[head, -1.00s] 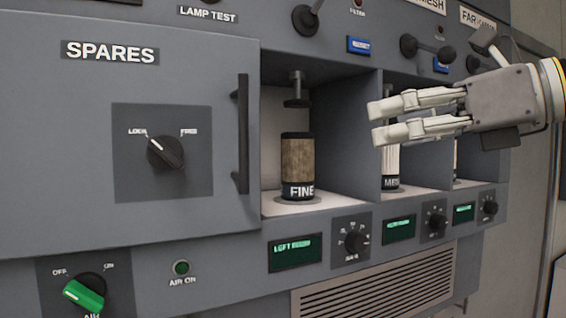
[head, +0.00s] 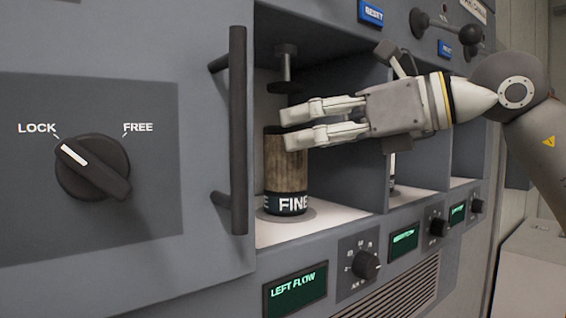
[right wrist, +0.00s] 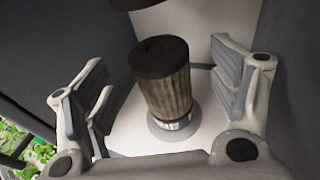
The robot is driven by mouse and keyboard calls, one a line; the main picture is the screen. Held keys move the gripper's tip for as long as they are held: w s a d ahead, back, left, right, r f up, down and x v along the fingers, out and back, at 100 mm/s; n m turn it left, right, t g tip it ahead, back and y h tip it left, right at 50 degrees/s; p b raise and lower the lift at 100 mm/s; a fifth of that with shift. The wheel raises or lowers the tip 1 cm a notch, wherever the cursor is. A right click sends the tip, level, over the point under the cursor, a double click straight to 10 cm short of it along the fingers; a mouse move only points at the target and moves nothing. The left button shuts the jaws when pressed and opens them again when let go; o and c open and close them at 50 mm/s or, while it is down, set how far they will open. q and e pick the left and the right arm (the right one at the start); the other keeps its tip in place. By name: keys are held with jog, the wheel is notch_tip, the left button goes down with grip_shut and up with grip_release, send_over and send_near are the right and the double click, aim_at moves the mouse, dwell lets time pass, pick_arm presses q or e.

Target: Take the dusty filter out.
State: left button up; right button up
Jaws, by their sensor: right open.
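The dusty filter (head: 286,176) is a brown, dirt-streaked cylinder with a dark band reading FINE. It stands upright on a round seat in the left bay, below a raised plunger clamp (head: 284,66). My right gripper (head: 288,128) is open at the mouth of this bay, in front of the filter's top in the head view. In the right wrist view, the filter (right wrist: 167,85) stands between the two spread fingers, with a visible gap on each side. My left gripper is not in view.
A door with a vertical handle (head: 238,130) and a LOCK/FREE knob (head: 93,167) is left of the bay. A partition wall (head: 350,165) bounds the bay on the right. Below are a LEFT FLOW display (head: 295,291) and a dial (head: 365,264).

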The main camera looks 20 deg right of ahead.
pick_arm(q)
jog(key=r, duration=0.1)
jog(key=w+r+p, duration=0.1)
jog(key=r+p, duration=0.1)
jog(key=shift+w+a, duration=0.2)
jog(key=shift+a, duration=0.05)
pick_arm(e)
jog(key=x, duration=0.4)
jog(key=shift+w+a+f, duration=0.25)
jog(key=shift+s, duration=0.1)
jog(key=shift+c, duration=0.3)
jog(key=shift+c, duration=1.3)
jog(key=c, duration=0.7)
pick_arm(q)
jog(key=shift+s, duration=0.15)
pick_arm(e)
jog(key=shift+c, duration=1)
jog(key=shift+r, duration=0.15)
